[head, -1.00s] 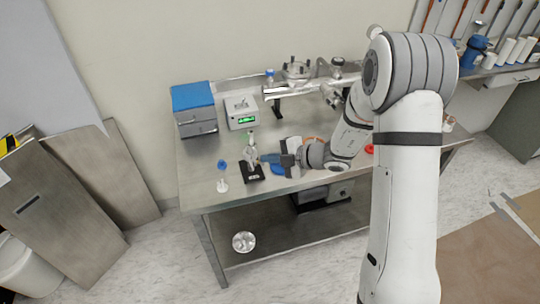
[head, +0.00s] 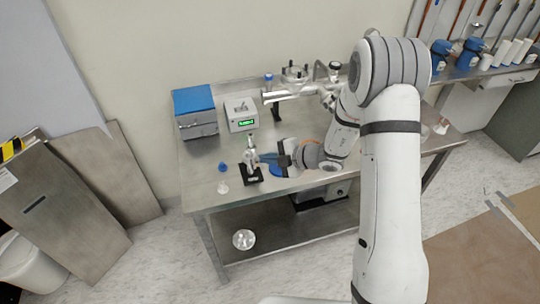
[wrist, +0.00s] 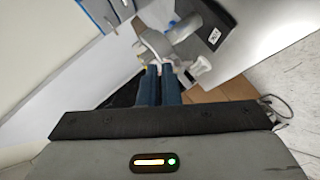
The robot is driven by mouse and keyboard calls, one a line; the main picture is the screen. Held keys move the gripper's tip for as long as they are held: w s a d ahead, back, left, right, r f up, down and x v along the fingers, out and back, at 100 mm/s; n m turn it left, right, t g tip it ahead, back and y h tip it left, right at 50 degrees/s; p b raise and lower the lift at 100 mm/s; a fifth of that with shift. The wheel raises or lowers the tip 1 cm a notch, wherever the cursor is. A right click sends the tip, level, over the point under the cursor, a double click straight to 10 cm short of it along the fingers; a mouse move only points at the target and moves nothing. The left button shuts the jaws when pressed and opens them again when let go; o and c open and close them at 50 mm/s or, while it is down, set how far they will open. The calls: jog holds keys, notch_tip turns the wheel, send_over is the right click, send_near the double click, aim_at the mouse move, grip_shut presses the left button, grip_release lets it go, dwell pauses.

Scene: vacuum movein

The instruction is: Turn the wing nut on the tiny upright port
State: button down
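A blue-topped box (head: 196,110) and a small instrument with a green display (head: 241,114) stand behind. Metal vacuum piping (head: 290,88) runs along the back of the table (head: 200,165).

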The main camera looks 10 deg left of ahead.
jog(key=shift+w+r, duration=0.2)
jog(key=shift+r, duration=0.05)
jog(key=shift+w+a+f+p, duration=0.15)
jog(key=shift+w+a+p, duration=0.2)
jog(key=shift+w+p, duration=0.6)
jog(key=shift+s, duration=0.25)
jog(key=shift+p, duration=0.3)
dwell(0.3)
jog(key=shift+r+p, duration=0.75)
jog(key=shift+r, duration=0.1)
